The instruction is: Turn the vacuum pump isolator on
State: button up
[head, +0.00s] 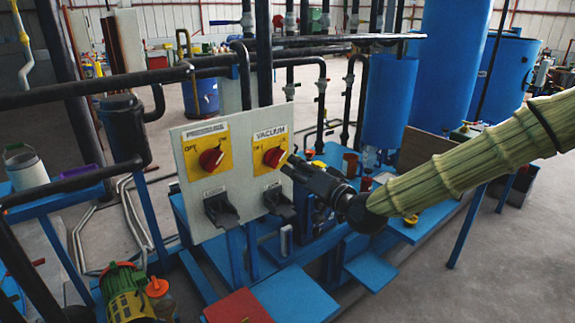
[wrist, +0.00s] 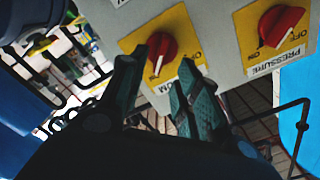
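The vacuum isolator is a red rotary knob (head: 274,157) on a yellow plate under a VACUUM label, on the right of a grey panel (head: 237,193). It also shows in the wrist view as a red knob (wrist: 161,50) with a pale mark toward its lower edge. My gripper (head: 289,165) is at the right side of this knob in the head view. In the wrist view its two fingers (wrist: 160,66) are spread and empty, just below the knob and reaching toward it. I cannot tell whether a finger touches the knob. The ON lettering is partly hidden by the fingers.
A matching red PRESSURE knob (head: 211,159) sits to the left on the same panel and also shows in the wrist view (wrist: 281,26). Two black sockets (head: 221,210) hang below the knobs. Dark pipes (head: 100,87) and blue tanks (head: 390,100) surround the panel.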

jog(key=v, duration=0.5)
jog(key=shift+s+d, duration=0.2)
jog(key=shift+s, duration=0.1)
jog(key=s+d+f+g+h, duration=0.15)
jog(key=s+f, duration=0.25)
jog(key=f, duration=0.7)
jog(key=s+f+g+h, duration=0.25)
jog(key=s+f, duration=0.25)
jog(key=f, duration=0.6)
jog(key=s+d+f+g+h, duration=0.1)
jog(key=s+f+g, duration=0.25)
jog(key=f, duration=0.75)
jog(key=s+d+f+g+h, duration=0.2)
jog(key=s+d+f, duration=0.2)
jog(key=s, duration=0.5)
jog(key=s+d+f+n+g+h, duration=0.1)
jog(key=s+d+f, duration=0.3)
jog(key=s+f, duration=0.4)
jog(key=s+d+f+g+h+p, duration=0.1)
jog(key=s+d+f+g, duration=0.3)
jog(key=s, duration=0.8)
notch_tip(320, 180, down, 3)
jog(key=shift+r+n+h, duration=0.15)
jog(key=shift+n+h, duration=0.15)
jog(key=shift+h, duration=0.5)
jog(key=shift+d, duration=0.1)
